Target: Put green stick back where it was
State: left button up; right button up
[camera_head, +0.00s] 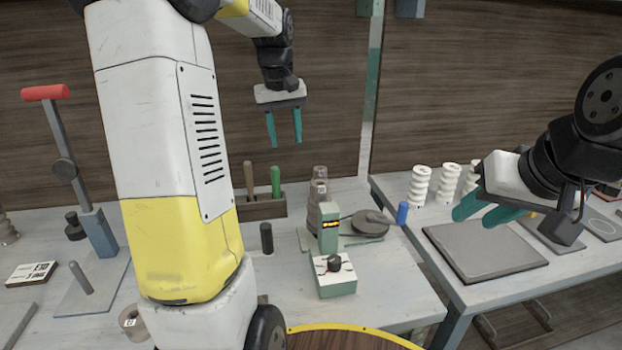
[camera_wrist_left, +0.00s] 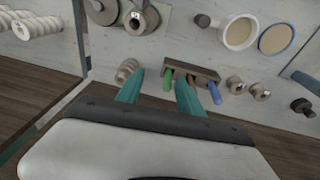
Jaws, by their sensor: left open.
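The green stick (camera_head: 275,181) stands upright in a brown wooden holder (camera_head: 264,209) at the back of the left table, right of a brown-handled stick (camera_head: 248,178). My left gripper (camera_head: 284,142) is open and empty, fingers down, above and apart from the green stick. In the left wrist view the green stick (camera_wrist_left: 167,82) shows in the holder (camera_wrist_left: 205,72) between the gripper's fingers (camera_wrist_left: 160,82), and a blue stick (camera_wrist_left: 214,92) is at the holder's other end. My right gripper (camera_head: 474,212) is at the right, its fingers apart with nothing visible between them.
A green device (camera_head: 336,276) and a turntable-like part (camera_head: 368,222) stand right of the holder. A black cylinder (camera_head: 266,238) stands in front of it. White ribbed pieces (camera_head: 420,184) and a grey board (camera_head: 483,250) are on the right table. My left arm hides part of the left table.

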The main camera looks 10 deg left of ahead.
pick_arm(q)
jog(key=s+d+m+t+h, duration=0.1)
jog(key=s+d, duration=0.4)
jog(key=s, duration=0.7)
jog(key=s+d+m+t+h, duration=0.1)
jog(key=s+d+m+t, duration=0.2)
jog(key=s, duration=0.9)
jog(key=shift+d+r+m, duration=0.3)
jog(key=shift+d+m, duration=0.7)
jog(key=shift+d, duration=0.2)
